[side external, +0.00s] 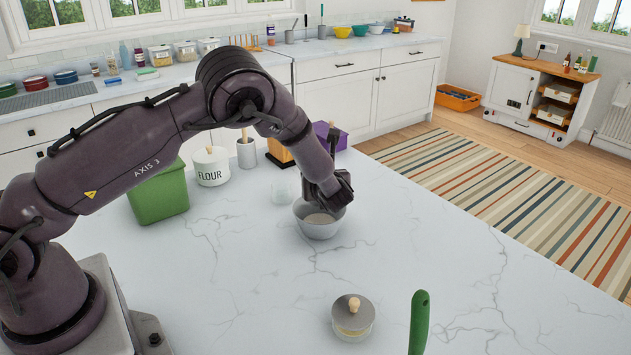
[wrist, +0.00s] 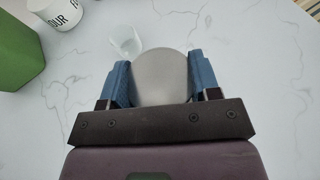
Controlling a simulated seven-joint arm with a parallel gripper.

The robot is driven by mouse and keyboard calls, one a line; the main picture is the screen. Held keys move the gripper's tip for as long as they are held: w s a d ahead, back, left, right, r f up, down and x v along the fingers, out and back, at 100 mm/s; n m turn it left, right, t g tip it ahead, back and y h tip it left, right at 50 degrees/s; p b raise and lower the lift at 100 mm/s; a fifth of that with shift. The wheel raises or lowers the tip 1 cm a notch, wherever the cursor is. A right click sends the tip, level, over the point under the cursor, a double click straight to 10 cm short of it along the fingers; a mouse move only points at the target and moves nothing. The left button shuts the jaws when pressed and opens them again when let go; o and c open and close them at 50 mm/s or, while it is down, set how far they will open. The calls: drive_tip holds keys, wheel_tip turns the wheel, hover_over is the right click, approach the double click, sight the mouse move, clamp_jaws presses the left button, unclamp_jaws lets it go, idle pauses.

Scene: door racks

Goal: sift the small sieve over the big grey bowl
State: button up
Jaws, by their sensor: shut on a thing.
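A grey bowl-shaped vessel (side external: 318,232) is on the white marble counter, or just above it, with a pale beige surface inside its rim. My gripper (side external: 328,204) is low at its right rear rim, pointing down. In the wrist view a smooth, pale grey rounded thing (wrist: 160,80) fills the gap between the blue fingers of my gripper (wrist: 160,72), which is shut on it. I cannot tell whether this is the small sieve or the big grey bowl. No separate second vessel can be made out.
A clear glass (side external: 284,190) stands close behind the grey vessel. Behind are a green bin (side external: 160,195), a flour canister (side external: 211,167) and a purple box (side external: 330,135). A lidded jar (side external: 353,318) and an upright green handle (side external: 418,322) are in front. The counter between is clear.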

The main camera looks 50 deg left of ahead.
drive_tip(key=shift+w, duration=0.65)
drive_tip(key=shift+s+a, duration=0.1)
drive_tip(key=shift+s, duration=1.3)
drive_tip(key=shift+w, duration=1.4)
